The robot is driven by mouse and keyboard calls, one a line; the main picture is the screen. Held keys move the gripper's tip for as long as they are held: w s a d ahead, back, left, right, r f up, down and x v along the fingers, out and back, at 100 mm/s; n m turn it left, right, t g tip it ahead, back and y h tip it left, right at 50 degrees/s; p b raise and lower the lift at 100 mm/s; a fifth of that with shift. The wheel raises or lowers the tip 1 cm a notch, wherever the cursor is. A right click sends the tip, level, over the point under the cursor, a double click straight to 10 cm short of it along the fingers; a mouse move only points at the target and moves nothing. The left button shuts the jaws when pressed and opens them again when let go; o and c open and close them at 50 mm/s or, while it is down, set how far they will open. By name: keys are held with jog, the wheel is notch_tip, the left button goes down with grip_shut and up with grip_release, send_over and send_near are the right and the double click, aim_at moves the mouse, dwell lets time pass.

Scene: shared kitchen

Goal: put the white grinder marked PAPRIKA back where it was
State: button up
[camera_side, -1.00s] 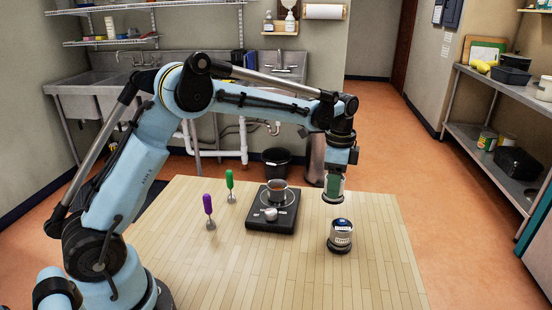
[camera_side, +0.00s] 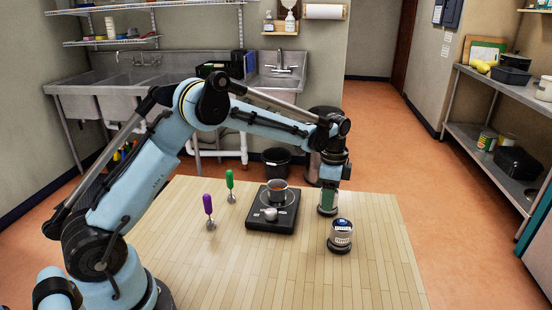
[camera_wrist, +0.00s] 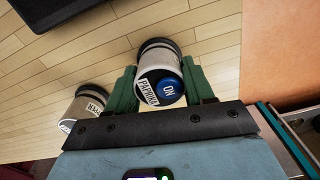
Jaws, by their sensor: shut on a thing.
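The white grinder marked PAPRIKA (camera_wrist: 158,72) is between my gripper's green fingers in the wrist view, its blue ON button facing the camera. In the side view my gripper (camera_side: 328,198) points down at the back right of the wooden table, closed around this grinder. The grinder's dark base is low over the table; I cannot tell whether it touches. A second white grinder (camera_side: 341,233) stands upright on the table, nearer the front. It also shows in the wrist view (camera_wrist: 84,110), left of my fingers, its label only partly readable.
A black hotplate (camera_side: 260,226) holding a cup (camera_side: 277,190) and a small pale item (camera_side: 270,214) is left of my gripper. Purple (camera_side: 208,205) and green (camera_side: 229,180) handled tools stand further left. The table (camera_side: 372,275) is bare at the front and right.

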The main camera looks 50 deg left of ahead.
jog(key=o, duration=1.4)
jog(key=shift+r, duration=0.1)
jog(key=s+d+r+n+t, duration=0.1)
jog(key=s+r, duration=0.2)
jog(key=r, duration=0.5)
jog(key=s+d+r+n+t, duration=0.1)
jog(key=s+r+n, duration=0.15)
jog(key=r, duration=0.55)
jog(key=s+d+f+n+t, duration=0.1)
jog(key=s+f+n+t, duration=0.1)
jog(key=s, duration=0.6)
jog(key=s+d+f+n+t, duration=0.1)
jog(key=s+f+n+t, duration=0.2)
jog(key=s, duration=0.6)
jog(key=shift+n, duration=1.15)
jog(key=shift+r, duration=0.1)
